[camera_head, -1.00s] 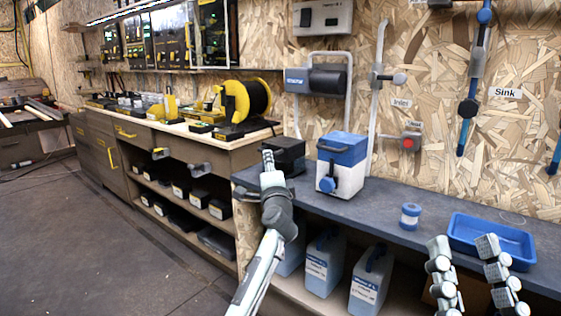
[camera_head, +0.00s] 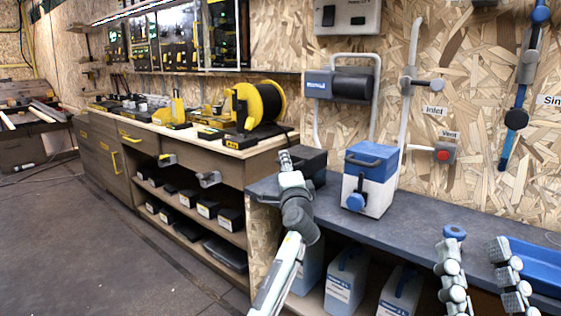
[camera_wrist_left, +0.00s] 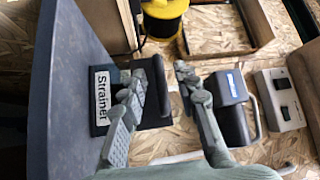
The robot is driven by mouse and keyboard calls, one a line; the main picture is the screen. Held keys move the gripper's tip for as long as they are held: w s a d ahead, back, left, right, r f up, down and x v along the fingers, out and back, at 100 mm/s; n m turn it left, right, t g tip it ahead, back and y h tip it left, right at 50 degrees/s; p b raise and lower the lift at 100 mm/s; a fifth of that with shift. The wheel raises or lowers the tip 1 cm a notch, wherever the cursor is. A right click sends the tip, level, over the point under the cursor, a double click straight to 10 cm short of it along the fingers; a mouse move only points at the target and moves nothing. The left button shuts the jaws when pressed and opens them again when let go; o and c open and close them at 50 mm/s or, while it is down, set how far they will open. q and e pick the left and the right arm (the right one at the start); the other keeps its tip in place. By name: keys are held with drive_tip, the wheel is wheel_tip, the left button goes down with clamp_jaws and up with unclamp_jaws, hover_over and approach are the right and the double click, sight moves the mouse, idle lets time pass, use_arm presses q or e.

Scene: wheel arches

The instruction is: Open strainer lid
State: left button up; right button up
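The strainer is a dark box (camera_head: 308,166) on the left end of the grey counter in the head view. In the left wrist view its black body (camera_wrist_left: 155,97) shows beside a white "Strainer" label (camera_wrist_left: 103,95). My left gripper (camera_head: 287,162) is at the box's left side in the head view and covers part of it. In the left wrist view this gripper (camera_wrist_left: 161,72) has its two fingers apart, one overlapping the box. Contact cannot be told, and the lid is not clearly distinguishable. My right gripper (camera_head: 476,246) is open and empty over the counter.
A blue-and-white canister (camera_head: 368,185) stands right of the strainer. A blue tray (camera_head: 540,266) and a small blue-topped container (camera_head: 454,233) are near my right gripper. Jugs (camera_head: 345,284) stand on the shelf below. A wall-mounted pump (camera_head: 352,85) is above.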

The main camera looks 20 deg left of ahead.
use_arm(q)
drive_tip(key=shift+w+a, duration=0.2)
drive_tip(key=shift+w, duration=0.2)
drive_tip(key=shift+r, duration=0.1)
clamp_jaws()
